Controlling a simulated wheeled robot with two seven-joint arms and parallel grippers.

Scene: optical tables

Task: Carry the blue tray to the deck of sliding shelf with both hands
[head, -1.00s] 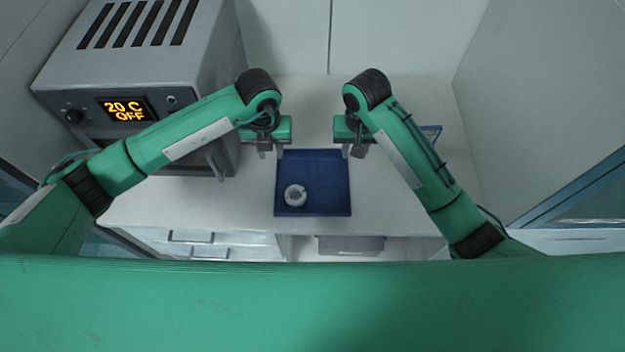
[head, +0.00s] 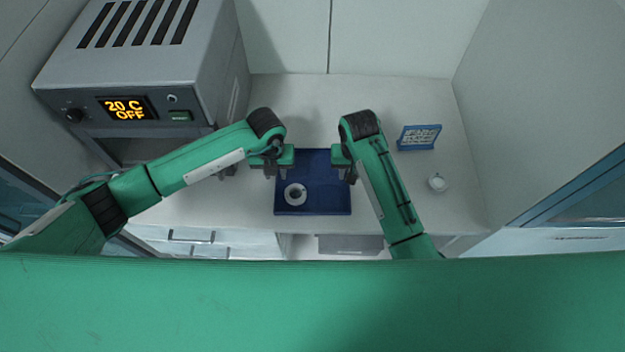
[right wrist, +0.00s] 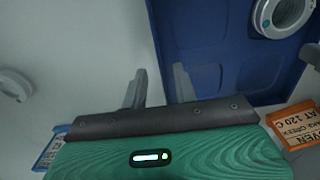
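The blue tray (head: 325,205) lies on the white worktop in the head view, with a white ring-shaped part (head: 295,194) inside at its left. My left gripper (head: 275,172) is at the tray's left wall, its fingers apart. My right gripper (head: 346,174) is at the right wall. In the right wrist view its fingers (right wrist: 158,88) are open, one on each side of the tray's edge (right wrist: 160,45), with a gap visible. The ring part also shows there (right wrist: 285,12). A grey shelf deck (head: 350,245) shows below the worktop's front edge.
A grey oven (head: 140,80) reading "20 C OFF" stands at the left. A blue sign (head: 418,137) and a small white round item (head: 438,184) stand right of the tray. Worktop behind the tray is clear. An orange card (right wrist: 303,125) shows in the right wrist view.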

